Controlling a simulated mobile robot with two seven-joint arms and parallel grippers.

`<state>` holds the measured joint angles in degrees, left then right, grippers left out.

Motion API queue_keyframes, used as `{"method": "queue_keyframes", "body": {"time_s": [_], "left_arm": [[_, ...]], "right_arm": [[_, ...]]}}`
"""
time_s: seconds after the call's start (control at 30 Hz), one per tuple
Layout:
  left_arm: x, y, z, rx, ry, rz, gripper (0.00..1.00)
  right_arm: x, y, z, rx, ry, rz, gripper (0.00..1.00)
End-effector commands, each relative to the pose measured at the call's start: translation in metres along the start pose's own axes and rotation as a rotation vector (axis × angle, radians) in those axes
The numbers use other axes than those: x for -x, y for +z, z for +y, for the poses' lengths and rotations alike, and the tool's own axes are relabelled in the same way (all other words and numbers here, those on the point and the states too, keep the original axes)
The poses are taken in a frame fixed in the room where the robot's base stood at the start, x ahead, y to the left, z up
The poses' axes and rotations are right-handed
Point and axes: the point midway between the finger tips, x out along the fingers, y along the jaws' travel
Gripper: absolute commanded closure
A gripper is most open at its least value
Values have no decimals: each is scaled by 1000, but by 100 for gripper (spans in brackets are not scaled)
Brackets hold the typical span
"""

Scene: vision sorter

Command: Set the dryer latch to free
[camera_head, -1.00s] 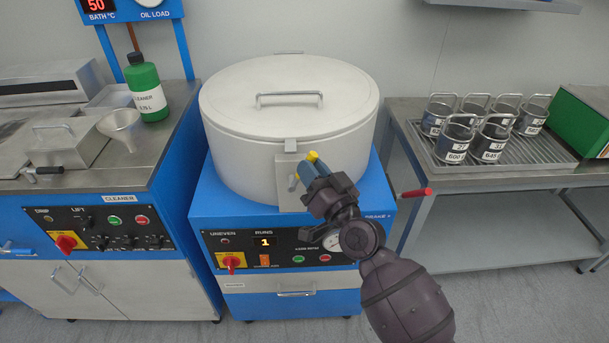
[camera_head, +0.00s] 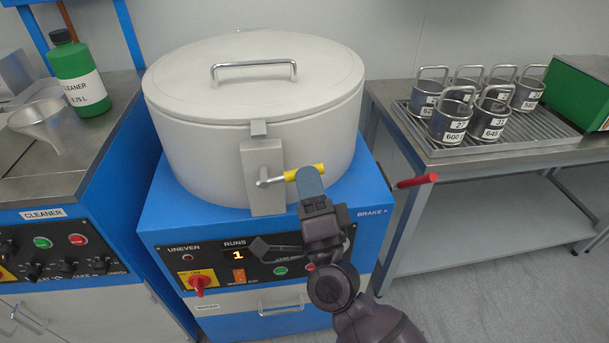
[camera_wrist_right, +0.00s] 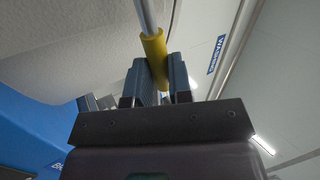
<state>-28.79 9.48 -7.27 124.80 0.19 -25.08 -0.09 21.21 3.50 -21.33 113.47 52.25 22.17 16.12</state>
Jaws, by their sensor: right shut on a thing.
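The dryer (camera_head: 250,140) is a round light-grey drum with a lid, set on a blue cabinet. On its front is a grey latch plate (camera_head: 262,195) with a lever that ends in a yellow grip (camera_head: 305,172). The lever points right, close to level, in the head view. My right gripper (camera_head: 308,182) is at the yellow grip. In the right wrist view the gripper's fingers (camera_wrist_right: 162,80) are closed around the yellow grip (camera_wrist_right: 155,48), with the metal rod running up from it. My left gripper is not in view.
A red brake handle (camera_head: 415,181) sticks out at the cabinet's right. A steel table (camera_head: 480,235) with several labelled cups (camera_head: 452,122) stands further right. A green bottle (camera_head: 80,80) and a funnel (camera_head: 42,125) stand on the left counter.

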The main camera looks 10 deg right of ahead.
Motion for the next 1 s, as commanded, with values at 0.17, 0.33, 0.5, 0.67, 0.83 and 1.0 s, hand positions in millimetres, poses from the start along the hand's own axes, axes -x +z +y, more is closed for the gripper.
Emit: {"method": "queue_keyframes", "body": {"time_s": [0.17,0.33,0.5,0.67,0.83,1.0], "left_arm": [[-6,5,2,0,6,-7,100],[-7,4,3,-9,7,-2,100],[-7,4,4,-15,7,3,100],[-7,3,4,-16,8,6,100],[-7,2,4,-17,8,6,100],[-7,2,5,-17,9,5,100]], "right_arm": [[6,2,10,-88,5,60,100],[7,3,12,-142,3,97,100],[8,3,12,-168,1,115,100],[8,3,12,-177,-1,121,100],[8,3,12,-178,-1,121,100],[8,3,12,-179,0,121,74]]}}
